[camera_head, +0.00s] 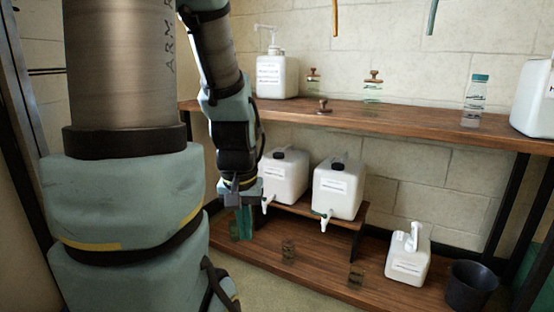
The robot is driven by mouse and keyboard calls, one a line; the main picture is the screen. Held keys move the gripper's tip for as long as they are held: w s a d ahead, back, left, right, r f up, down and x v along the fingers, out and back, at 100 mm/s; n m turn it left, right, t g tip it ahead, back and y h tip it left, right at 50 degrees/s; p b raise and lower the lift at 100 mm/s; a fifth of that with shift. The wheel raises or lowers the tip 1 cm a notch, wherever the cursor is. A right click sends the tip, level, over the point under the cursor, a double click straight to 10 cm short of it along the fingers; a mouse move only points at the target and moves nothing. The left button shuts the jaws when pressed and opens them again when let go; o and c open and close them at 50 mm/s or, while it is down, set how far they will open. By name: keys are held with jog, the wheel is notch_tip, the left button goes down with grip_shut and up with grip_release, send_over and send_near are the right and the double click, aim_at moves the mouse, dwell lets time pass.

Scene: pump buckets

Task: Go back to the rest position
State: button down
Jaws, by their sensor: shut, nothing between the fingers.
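My gripper (244,222) hangs at the end of my arm, pointing down, left of the picture's middle. Its fingers are shut and hold nothing. It shows in front of the lower shelf, just left of a white canister (286,180) with a black cap and a spigot. I cannot tell how far it is from the canister. A second white canister (339,190) with a spigot stands to the right on the same small wooden riser (352,222). A white pump bottle (408,257) stands on the lower shelf, with a dark bucket (470,287) to its right.
The upper shelf (420,126) holds a white pump jug (277,76), a clear bottle (475,101) with a green cap, and a large white container (534,97) at the right edge. Open floor (262,292) shows in front.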

notch_tip(320, 180, up, 32)
jog(key=p, duration=3)
